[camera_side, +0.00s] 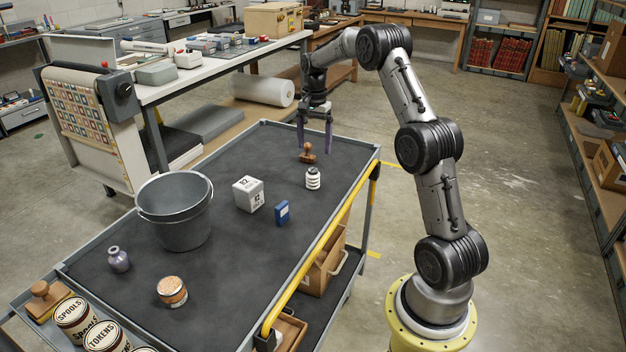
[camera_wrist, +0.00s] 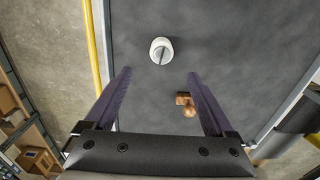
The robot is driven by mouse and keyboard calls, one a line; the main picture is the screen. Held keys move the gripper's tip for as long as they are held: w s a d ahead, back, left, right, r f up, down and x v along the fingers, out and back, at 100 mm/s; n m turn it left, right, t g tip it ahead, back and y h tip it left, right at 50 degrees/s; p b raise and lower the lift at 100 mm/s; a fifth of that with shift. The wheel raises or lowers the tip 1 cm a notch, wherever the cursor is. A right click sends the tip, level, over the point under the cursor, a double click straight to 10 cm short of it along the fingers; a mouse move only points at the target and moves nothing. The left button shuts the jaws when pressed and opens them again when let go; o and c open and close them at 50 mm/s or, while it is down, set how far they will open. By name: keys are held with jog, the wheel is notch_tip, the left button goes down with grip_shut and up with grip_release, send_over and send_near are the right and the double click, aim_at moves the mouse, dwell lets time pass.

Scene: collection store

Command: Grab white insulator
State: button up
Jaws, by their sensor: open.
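The white insulator (camera_side: 313,178) stands upright on the dark top of the cart, near its right edge. It is white and ribbed with dark bands. In the wrist view the insulator (camera_wrist: 161,50) shows from above as a white round top with a dark slot, ahead of the fingertips and between their lines. My gripper (camera_side: 314,145) is open and empty above the far end of the cart, up and behind the insulator. Its two purple fingers (camera_wrist: 160,74) are wide apart in the wrist view. They do not touch the insulator.
A wooden-handled stamp (camera_side: 307,153) stands close behind the insulator, and near the right finger in the wrist view (camera_wrist: 188,106).

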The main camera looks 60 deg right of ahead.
aim_at(313, 169)
notch_tip(313, 169, down, 12)
jog(key=shift+w+a+r, duration=0.1)
jog(key=shift+w+a, duration=0.05)
dwell(0.4)
grip_shut()
dwell(0.4)
